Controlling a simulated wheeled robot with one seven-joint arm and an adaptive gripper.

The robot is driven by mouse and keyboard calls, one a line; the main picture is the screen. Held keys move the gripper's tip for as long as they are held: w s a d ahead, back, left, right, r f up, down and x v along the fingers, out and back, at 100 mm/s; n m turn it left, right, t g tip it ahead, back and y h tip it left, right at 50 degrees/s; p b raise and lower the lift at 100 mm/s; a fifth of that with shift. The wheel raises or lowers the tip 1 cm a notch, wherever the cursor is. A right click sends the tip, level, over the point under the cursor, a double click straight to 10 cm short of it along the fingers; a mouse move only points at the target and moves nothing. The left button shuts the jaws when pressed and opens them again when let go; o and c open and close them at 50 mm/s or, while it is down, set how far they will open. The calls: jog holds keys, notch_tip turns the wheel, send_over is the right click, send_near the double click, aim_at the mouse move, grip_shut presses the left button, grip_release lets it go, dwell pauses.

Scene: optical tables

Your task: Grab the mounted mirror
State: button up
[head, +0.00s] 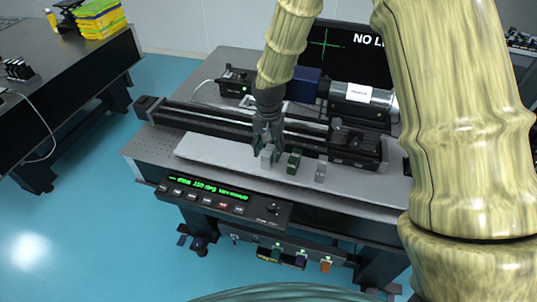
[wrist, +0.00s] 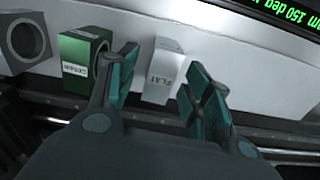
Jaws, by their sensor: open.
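A silver block marked FLAT (wrist: 163,70) stands on a white strip, probably the mounted mirror. In the wrist view it lies between the two teal finger pads of my gripper (wrist: 164,78), with gaps showing at both sides. In the head view my gripper (head: 268,140) points down over the same silver block (head: 266,158) and partly hides it. The fingers are open. A green block with a white label (wrist: 84,52) stands beside it, just outside one finger; it also shows in the head view (head: 293,163).
A grey block with a round opening (wrist: 25,40) stands beyond the green one; the head view shows it too (head: 321,170). A dark rail (head: 215,121) runs behind the white strip (head: 222,153). A control panel with green text (head: 225,200) is in front.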

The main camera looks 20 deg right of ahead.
jog(key=shift+f+p, duration=0.45)
jog(key=shift+f, duration=0.95)
grip_shut()
